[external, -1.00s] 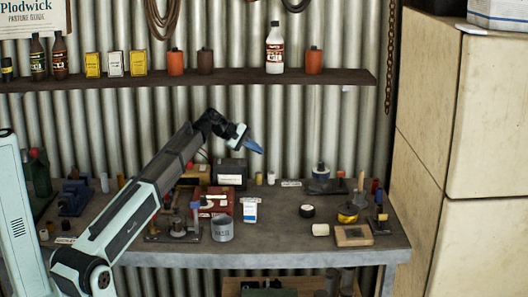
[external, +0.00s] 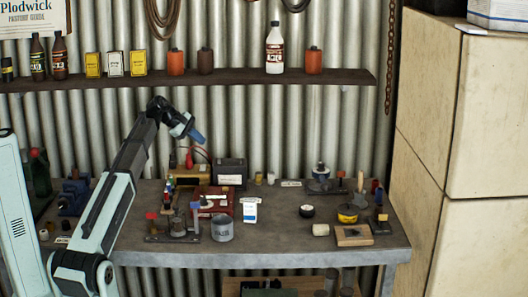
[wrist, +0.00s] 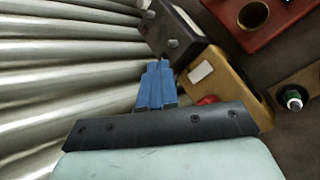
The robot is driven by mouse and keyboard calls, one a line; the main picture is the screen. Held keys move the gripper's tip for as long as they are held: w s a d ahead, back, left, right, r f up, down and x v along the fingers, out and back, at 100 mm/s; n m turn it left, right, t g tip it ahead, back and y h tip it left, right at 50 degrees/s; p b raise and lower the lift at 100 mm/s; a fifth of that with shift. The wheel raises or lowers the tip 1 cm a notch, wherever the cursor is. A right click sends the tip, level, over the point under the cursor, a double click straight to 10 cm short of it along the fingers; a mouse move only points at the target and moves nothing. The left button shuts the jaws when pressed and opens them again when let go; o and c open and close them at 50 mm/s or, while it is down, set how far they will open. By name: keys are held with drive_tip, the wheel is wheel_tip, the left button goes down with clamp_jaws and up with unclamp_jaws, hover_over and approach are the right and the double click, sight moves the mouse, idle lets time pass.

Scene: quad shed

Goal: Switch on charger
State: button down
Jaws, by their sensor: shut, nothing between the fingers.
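A tan box (wrist: 228,75), which looks like the charger, has a white label and a red part (wrist: 208,100) at its near edge, partly hidden by my gripper. In the external view the tan box (external: 188,172) stands at the back of the bench, behind a red case. A black battery-like box (wrist: 172,32) is beside it; the external view shows it too (external: 231,172). My gripper (external: 199,140) is above the tan box, near the wall, pointing down and right. Its blue fingers (wrist: 157,85) are shut and empty. I cannot tell the switch's position.
The red case (external: 219,204) and a grey mug (external: 222,229) stand in front. A white carton (external: 250,212) is right of them. Corrugated wall (wrist: 60,70) is close behind.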

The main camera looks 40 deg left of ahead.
sight(200, 168)
drive_tip(key=shift+f, duration=0.1)
drive_tip(key=shift+w+a+f, duration=0.15)
drive_tip(key=shift+f, duration=1.25)
drive_tip(key=shift+w+a+f, duration=0.15)
drive_tip(key=shift+f, duration=1.3)
drive_tip(key=shift+w+a+f, duration=0.15)
drive_tip(key=shift+f, duration=1.25)
drive_tip(key=shift+f, duration=0.15)
drive_tip(key=shift+f, duration=0.3)
drive_tip(key=shift+f, duration=0.1)
drive_tip(key=shift+d+r, duration=0.1)
drive_tip(key=shift+r, duration=0.5)
drive_tip(key=shift+s+d+r, duration=0.1)
drive_tip(key=shift+s+r, duration=0.05)
drive_tip(key=shift+r, duration=1.05)
drive_tip(key=shift+s+d+r, duration=0.1)
drive_tip(key=shift+r, duration=1.1)
